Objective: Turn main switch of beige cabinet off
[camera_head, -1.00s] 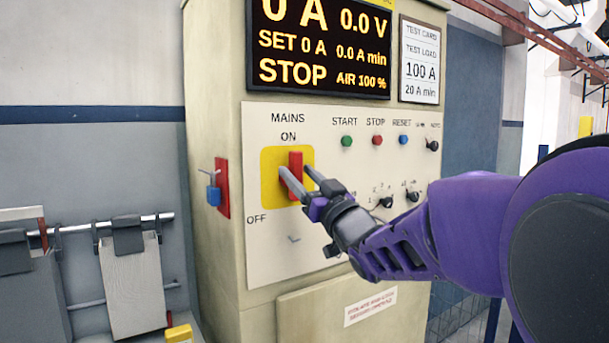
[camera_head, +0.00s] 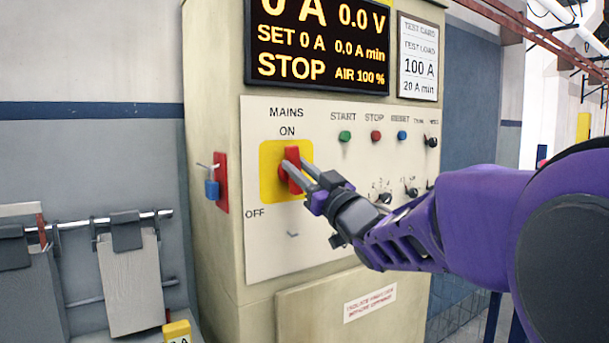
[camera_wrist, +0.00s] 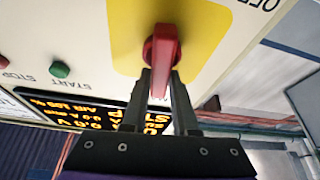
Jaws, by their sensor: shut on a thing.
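The beige cabinet (camera_head: 345,215) stands in the middle of the head view. Its mains switch has a red handle (camera_head: 292,155) on a yellow plate (camera_head: 268,188). The handle stands near upright, its top toward the ON label; OFF is printed at the plate's lower left. My gripper (camera_head: 289,170) reaches in from the right, its two fingers shut on the red handle. In the wrist view, the handle (camera_wrist: 162,45) sits between the fingertips (camera_wrist: 162,75), and its far end runs beyond them over the yellow plate. The fingers hide part of the handle in the head view.
A lit display (camera_head: 318,45) above reads STOP and 0 A. Green, red and blue buttons and small knobs (camera_head: 411,189) lie right of the switch. A red side plate with a blue padlock (camera_head: 212,189) is on the cabinet's left side. Hanging boards (camera_head: 132,285) stand at left.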

